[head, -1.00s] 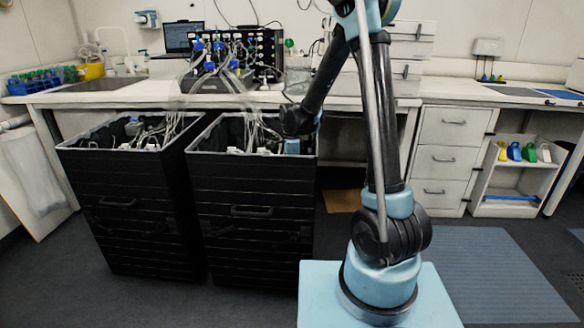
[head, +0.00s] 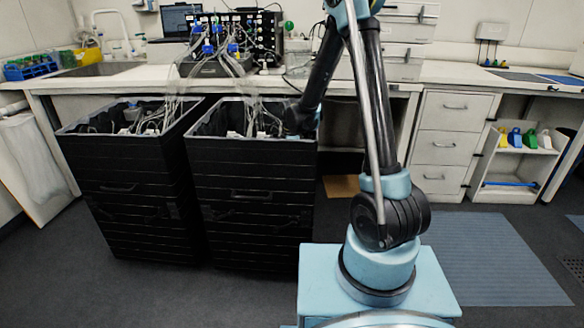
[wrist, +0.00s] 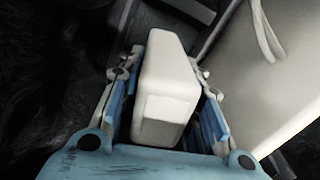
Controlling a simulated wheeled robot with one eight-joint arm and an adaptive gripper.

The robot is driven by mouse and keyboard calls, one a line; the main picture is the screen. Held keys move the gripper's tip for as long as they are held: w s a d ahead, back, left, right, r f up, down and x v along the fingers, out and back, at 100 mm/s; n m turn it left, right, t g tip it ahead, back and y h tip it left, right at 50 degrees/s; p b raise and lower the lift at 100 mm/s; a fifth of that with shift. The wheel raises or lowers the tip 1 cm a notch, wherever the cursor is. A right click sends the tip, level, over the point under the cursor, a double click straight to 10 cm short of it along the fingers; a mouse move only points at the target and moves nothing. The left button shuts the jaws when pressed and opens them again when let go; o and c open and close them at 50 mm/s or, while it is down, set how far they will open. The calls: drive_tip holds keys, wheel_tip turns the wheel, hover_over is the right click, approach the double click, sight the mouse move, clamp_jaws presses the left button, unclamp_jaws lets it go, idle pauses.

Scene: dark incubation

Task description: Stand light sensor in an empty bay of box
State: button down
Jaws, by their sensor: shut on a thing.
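A white, rounded block, which I take to be the light sensor (wrist: 168,82), sits between the fingers of my gripper (wrist: 165,100) in the wrist view. Both fingers press on its sides. In the head view my arm reaches down into the back right of the right black box (head: 250,195); my gripper and the sensor are hidden there. In the wrist view, dark surfaces and narrow edges lie around the sensor. I cannot tell whether it touches a bay floor.
A second black box (head: 130,200) stands close on the left. White cables (head: 172,112) hang into both boxes from the bench (head: 440,86). In the wrist view a large pale surface (wrist: 265,80) with a cable lies close to the right of my gripper.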

drive_tip(key=shift+f, duration=1.25)
drive_tip(key=shift+s+d+f, duration=0.1)
drive_tip(key=shift+s+f, duration=0.15)
drive_tip(key=shift+s, duration=0.05)
drive_tip(key=c, duration=1.1)
unclamp_jaws()
drive_tip(key=shift+s, duration=0.1)
drive_tip(key=shift+o, duration=0.2)
drive_tip(key=shift+r, duration=0.15)
drive_tip(key=shift+w+a+r, duration=0.25)
drive_tip(key=shift+w+r, duration=0.1)
drive_tip(key=shift+w, duration=0.35)
drive_tip(key=shift+s+d+r, duration=0.1)
drive_tip(key=shift+d+r, duration=0.05)
drive_tip(key=shift+r, duration=4)
drive_tip(key=shift+s+d+r, duration=0.1)
drive_tip(key=shift+r, duration=4)
